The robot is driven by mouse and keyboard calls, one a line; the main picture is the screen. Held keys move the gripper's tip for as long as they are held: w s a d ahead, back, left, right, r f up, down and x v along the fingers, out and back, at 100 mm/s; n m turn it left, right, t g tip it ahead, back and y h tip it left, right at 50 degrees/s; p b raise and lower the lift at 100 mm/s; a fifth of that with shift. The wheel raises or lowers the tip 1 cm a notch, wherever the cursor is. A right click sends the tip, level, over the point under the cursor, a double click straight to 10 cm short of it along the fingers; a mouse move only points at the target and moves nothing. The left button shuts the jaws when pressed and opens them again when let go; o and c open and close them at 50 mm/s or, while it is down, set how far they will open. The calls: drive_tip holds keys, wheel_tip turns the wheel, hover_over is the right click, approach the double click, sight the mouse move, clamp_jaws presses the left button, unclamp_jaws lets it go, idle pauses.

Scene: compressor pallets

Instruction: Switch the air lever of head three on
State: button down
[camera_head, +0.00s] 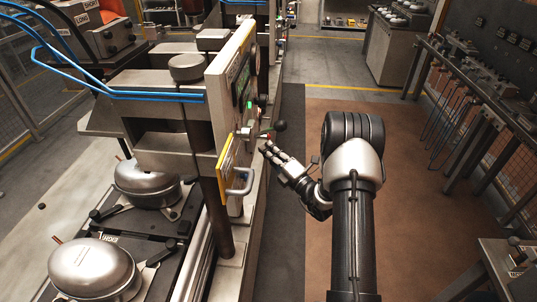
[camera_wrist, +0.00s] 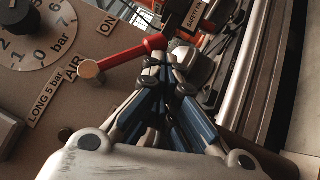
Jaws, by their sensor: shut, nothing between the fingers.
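The red air lever (camera_wrist: 125,57) is on the head's panel in the wrist view. It runs from a silver pivot (camera_wrist: 89,69) toward the right and slightly up, beside an AIR label and below an ON label (camera_wrist: 106,25). My gripper (camera_wrist: 160,62) is shut and empty, its fingertips at the lever's outer end; whether they touch it I cannot tell. In the head view my gripper (camera_head: 267,147) is at the panel's right side, close to a small red part (camera_head: 267,135) and a black ball knob (camera_head: 281,126). The head's number is not readable.
A gauge dial (camera_wrist: 40,28) marked in bar is on the panel. A yellow-edged plate with a grey handle (camera_head: 240,182) sticks out below my gripper. Metal domes (camera_head: 92,268) rest on fixtures at left. The brown floor (camera_head: 420,200) at right is clear up to a rack.

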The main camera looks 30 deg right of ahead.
drive_tip(key=shift+w+d+r, duration=0.4)
drive_tip(key=shift+w+r, duration=0.1)
drive_tip(key=shift+w, duration=0.1)
drive_tip(key=shift+w+d+r, duration=0.35)
drive_tip(key=shift+w+r, duration=0.1)
drive_tip(key=shift+w, duration=0.1)
drive_tip(key=shift+w+d+r+n+t+y+b, duration=0.2)
drive_tip(key=shift+n+t+y+b, duration=0.15)
drive_tip(key=shift+n, duration=0.25)
drive_tip(key=shift+r, duration=0.1)
drive_tip(key=s+d+f, duration=0.2)
drive_tip(key=f, duration=0.3)
drive_tip(key=s+d+f+b, duration=0.1)
drive_tip(key=s+d+f, duration=0.2)
drive_tip(key=f, duration=0.3)
drive_tip(key=shift+s, duration=0.15)
idle(0.5)
